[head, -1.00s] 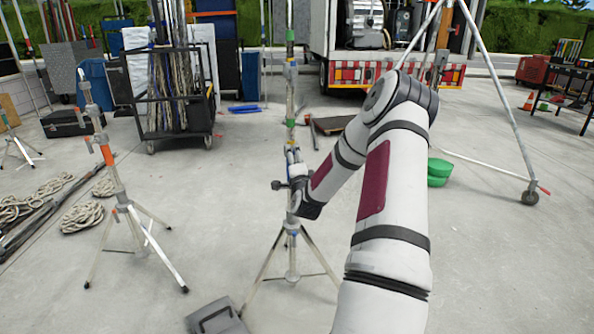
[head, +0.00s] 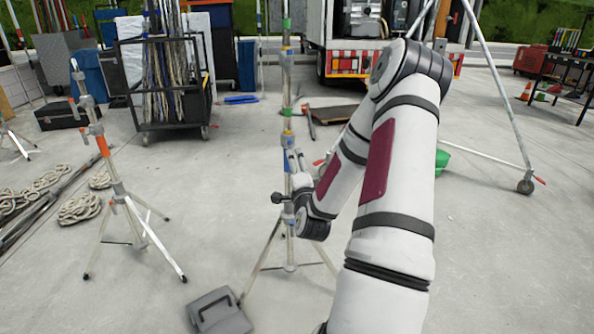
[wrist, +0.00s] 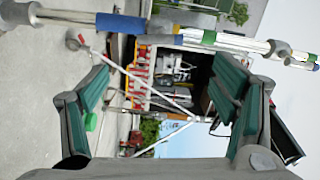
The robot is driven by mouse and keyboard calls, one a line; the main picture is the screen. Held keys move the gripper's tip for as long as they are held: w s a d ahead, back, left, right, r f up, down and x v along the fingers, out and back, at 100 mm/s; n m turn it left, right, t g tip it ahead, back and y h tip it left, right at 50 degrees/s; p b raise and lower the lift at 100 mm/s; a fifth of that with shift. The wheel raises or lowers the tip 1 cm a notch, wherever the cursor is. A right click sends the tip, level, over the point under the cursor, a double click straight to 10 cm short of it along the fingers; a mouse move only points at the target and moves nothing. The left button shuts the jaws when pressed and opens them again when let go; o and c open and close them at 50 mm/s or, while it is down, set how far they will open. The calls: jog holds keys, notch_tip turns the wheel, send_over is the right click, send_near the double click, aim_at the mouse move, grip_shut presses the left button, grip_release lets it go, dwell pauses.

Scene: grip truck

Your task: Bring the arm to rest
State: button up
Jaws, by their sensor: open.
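My arm (head: 395,185) rises from the bottom of the head view, bends at a high elbow and reaches forward and down beside a light stand (head: 287,135). My gripper (wrist: 163,85) is open in the wrist view, with its green-padded fingers wide apart and nothing between them. In the head view the fingers are hard to make out near the stand. The stand's pole (wrist: 120,23) crosses the top of the wrist view, outside the finger gap. I cannot tell how close they are.
A second stand (head: 110,165) with an orange band is at left. A grey case (head: 218,312) lies near the first stand's feet. A cable cart (head: 165,85), a truck (head: 345,65) and a large tripod (head: 500,95) stand behind. Open concrete lies between.

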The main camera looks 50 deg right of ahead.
dwell(0.3)
jog(key=w+a+r+n+g+y, duration=0.1)
jog(key=w+a+r+n+y, duration=0.2)
jog(key=a+n, duration=0.45)
jog(key=w+a+r+n+g+y, duration=0.1)
jog(key=w+a+n+y, duration=0.35)
jog(key=a, duration=0.65)
jog(key=s+a+r+n+g+y, duration=0.2)
jog(key=s+a+r+n+g, duration=0.15)
jog(key=s+a, duration=0.55)
jog(key=s+a+r+n+g+y, duration=0.25)
jog(key=s+a+n, duration=0.25)
jog(key=s+a, duration=0.4)
jog(key=s+a+r+n+g, duration=0.1)
jog(key=s+a+n+g, duration=0.15)
jog(key=s, duration=0.65)
jog(key=s+a+r+n+g, duration=0.2)
jog(key=s+a, duration=0.2)
jog(key=s, duration=0.4)
notch_tip(320, 180, up, 24)
jog(key=s+t+p, duration=0.1)
jog(key=t+p, duration=0.3)
jog(key=p, duration=1.8)
jog(key=shift+y, duration=0.4)
jog(key=shift+f, duration=0.1)
